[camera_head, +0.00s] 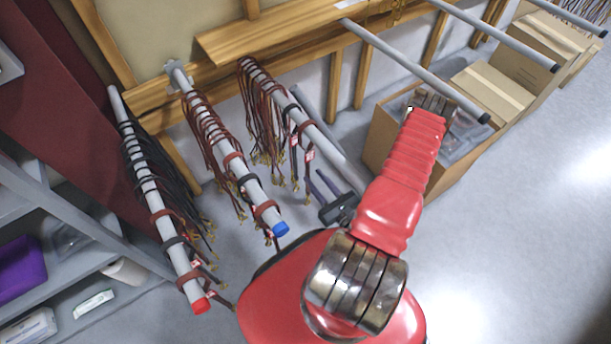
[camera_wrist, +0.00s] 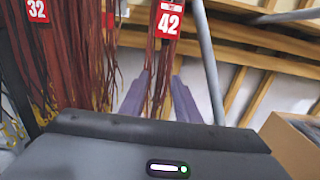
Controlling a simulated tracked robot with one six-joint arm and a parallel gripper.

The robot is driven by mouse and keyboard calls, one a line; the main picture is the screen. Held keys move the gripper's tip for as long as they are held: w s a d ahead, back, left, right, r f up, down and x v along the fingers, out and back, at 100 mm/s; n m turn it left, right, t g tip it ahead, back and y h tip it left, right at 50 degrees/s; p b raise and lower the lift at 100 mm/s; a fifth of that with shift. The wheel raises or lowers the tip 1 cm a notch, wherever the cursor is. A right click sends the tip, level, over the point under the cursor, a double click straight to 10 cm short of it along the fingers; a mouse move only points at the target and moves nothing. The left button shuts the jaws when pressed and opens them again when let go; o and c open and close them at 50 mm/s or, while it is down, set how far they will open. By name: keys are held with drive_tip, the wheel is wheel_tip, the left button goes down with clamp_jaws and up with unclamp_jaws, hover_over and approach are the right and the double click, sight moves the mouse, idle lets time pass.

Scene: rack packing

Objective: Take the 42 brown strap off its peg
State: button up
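A red tag reading 42 (camera_wrist: 168,20) is at the top centre of the wrist view. Its brown strap (camera_wrist: 160,58) hangs below it; the strap's peg end is out of that view. My gripper (camera_wrist: 160,76) is below the tag. Its two grey-purple fingers are apart, and the strap's strands hang between or just beyond them; I cannot tell the depth. In the head view my gripper (camera_head: 316,178) is below the third grey peg (camera_head: 330,145), close to hanging brown straps (camera_head: 262,110) with small red-and-white tags. The tag numbers are unreadable there.
Left are a red-capped peg (camera_head: 200,306) with black straps and a blue-capped peg (camera_head: 281,229) with brown ones. A tag reading 32 (camera_wrist: 37,10) hangs at left in the wrist view. Right are a bare peg (camera_head: 420,70) and an open cardboard box (camera_head: 384,137).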

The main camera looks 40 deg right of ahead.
sight(309, 171)
drive_tip(key=shift+w, duration=0.15)
drive_tip(key=shift+w+d+f, duration=0.1)
drive_tip(key=shift+w+d, duration=0.05)
drive_tip(key=shift+w, duration=2.3)
drive_tip(key=shift+c, duration=0.4)
clamp_jaws()
